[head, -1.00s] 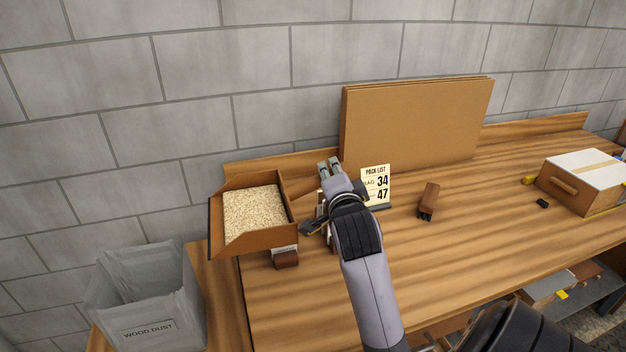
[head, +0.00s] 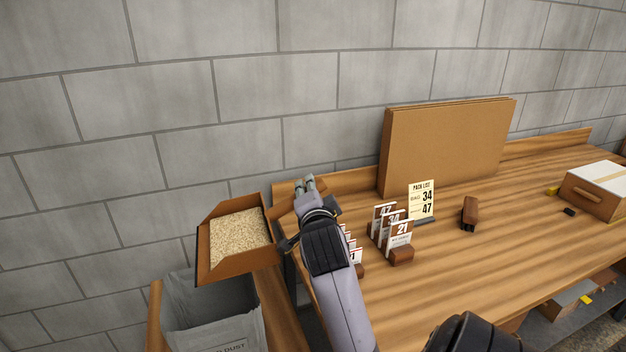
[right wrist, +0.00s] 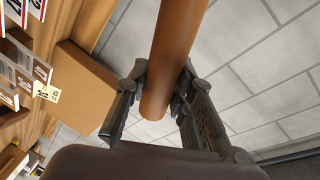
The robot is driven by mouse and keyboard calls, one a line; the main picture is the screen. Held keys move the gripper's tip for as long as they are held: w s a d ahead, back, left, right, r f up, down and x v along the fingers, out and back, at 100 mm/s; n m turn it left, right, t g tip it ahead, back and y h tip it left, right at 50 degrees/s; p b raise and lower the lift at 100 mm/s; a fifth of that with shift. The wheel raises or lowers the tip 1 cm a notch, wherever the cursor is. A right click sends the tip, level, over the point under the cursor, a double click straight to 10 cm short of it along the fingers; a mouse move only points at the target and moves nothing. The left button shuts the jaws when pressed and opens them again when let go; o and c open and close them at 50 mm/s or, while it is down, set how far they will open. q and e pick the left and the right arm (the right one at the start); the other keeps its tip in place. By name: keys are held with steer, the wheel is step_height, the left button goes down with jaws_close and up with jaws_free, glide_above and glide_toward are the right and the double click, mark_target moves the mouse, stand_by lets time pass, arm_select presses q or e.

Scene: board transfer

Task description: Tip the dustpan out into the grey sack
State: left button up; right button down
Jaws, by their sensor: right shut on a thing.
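The brown dustpan (head: 262,258) holds a heap of pale wood dust (head: 238,236) and looks about level. It is in the air above the back of the grey sack (head: 215,315), left of the bench. The sack stands open, its label partly cut off at the bottom of the head view. My right gripper (head: 305,184) is at the dustpan's right side. In the right wrist view my right gripper (right wrist: 160,92) is shut on the dustpan's round brown handle (right wrist: 178,45). My left gripper is not in view.
The wooden bench (head: 460,260) runs to the right. On it are numbered card holders (head: 400,256), a pack list sign (head: 422,200), a brown block (head: 469,213) and a box (head: 598,190). A large cardboard panel (head: 445,145) leans at the grey block wall.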

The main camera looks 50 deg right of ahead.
steer(key=a+r, duration=0.1)
steer(key=w+r+n+p, duration=0.1)
steer(key=shift+w+a+r, duration=0.1)
steer(key=shift+a+r, duration=0.25)
steer(key=shift+w+a+r+n+p, duration=0.25)
steer(key=shift+a+r+n+p, duration=0.1)
steer(key=shift+r+n+p, duration=0.25)
steer(key=w+a, duration=0.1)
steer(key=a+r+n+p, duration=0.1)
steer(key=w+a+r+n+h+p, duration=0.1)
steer(key=shift+w+a+r, duration=0.2)
steer(key=shift+w+a, duration=0.1)
arm_select(q)
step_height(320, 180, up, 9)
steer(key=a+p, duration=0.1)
steer(key=p, duration=0.3)
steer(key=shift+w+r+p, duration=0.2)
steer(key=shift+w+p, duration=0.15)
steer(key=shift+p, duration=0.05)
arm_select(e)
steer(key=w+a+r+n, duration=0.2)
steer(key=w+a+n, duration=0.1)
steer(key=a, duration=0.3)
steer(key=w+a+r+n+t+h, duration=0.1)
steer(key=w+a+r+n, duration=0.2)
steer(key=w+a+n, duration=0.1)
steer(key=shift+w+a+r, duration=0.25)
steer(key=shift+w+a, duration=0.45)
steer(key=shift+a, duration=0.4)
steer(key=shift+d, duration=0.1)
